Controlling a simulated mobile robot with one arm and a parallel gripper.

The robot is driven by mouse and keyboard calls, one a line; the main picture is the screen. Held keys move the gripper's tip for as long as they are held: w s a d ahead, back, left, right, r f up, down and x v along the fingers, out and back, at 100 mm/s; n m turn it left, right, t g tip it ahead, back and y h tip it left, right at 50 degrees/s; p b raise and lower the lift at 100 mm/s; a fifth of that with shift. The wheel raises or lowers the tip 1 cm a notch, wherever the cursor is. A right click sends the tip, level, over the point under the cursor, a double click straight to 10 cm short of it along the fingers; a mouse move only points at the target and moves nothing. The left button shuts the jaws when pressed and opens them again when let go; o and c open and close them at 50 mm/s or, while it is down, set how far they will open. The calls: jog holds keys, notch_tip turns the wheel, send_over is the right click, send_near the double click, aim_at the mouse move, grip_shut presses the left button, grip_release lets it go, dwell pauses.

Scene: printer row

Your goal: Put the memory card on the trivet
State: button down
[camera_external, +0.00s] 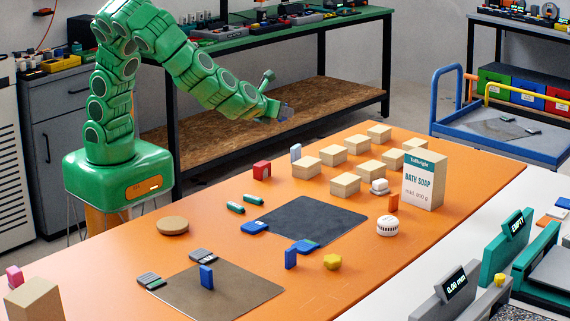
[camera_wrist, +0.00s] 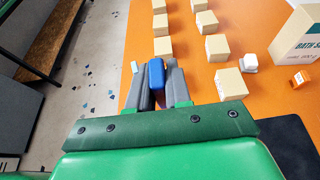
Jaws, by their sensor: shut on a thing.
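My gripper (camera_external: 285,111) is raised above the far left edge of the orange table, tilted downward. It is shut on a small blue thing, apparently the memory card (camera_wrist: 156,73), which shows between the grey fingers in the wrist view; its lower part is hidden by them. The trivet appears to be the round tan cork disc (camera_external: 172,225) lying flat near the table's left edge. It is well apart from my gripper, nearer the camera and to the left. Nothing lies on the disc.
Several tan blocks (camera_external: 346,184) stand in rows toward the back, with a bath soap box (camera_external: 424,181) beside them. A dark mat (camera_external: 303,224) and a brown mat (camera_external: 216,292) lie on the table. Small blue, red and green pieces are scattered around. The orange surface around the disc is mostly clear.

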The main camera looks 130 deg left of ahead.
jog(key=shift+r, duration=0.25)
jog(key=s+d+f+n+g+h, duration=0.2)
jog(key=s+d+f+n+g, duration=0.1)
jog(key=s+f+n+g, duration=0.3)
jog(key=s+d+f+n+g+h, duration=0.2)
jog(key=d+n+h, duration=0.2)
jog(key=d, duration=0.1)
jog(key=s+d+f+n+g+h, duration=0.2)
jog(key=d+f+n+g+h, duration=0.1)
jog(key=d+n+h, duration=0.1)
jog(key=s+d+f+n+g+h, duration=0.2)
jog(key=d+f+n+h, duration=0.1)
jog(key=d, duration=0.3)
jog(key=shift+f+n+h, duration=0.2)
jog(key=shift+n+h, duration=0.7)
jog(key=w+d+r+n+t+h, duration=0.1)
jog(key=d+r+n+t+h, duration=0.25)
jog(key=d+n+h, duration=0.7)
notch_tip(320, 180, up, 11)
jog(key=n+t+h, duration=0.2)
jog(key=n+t, duration=0.5)
jog(key=t, duration=0.3)
send_over(172, 223)
jog(key=shift+m, duration=0.25)
jog(key=shift+a+f, duration=0.1)
jog(key=shift+f, duration=9.45)
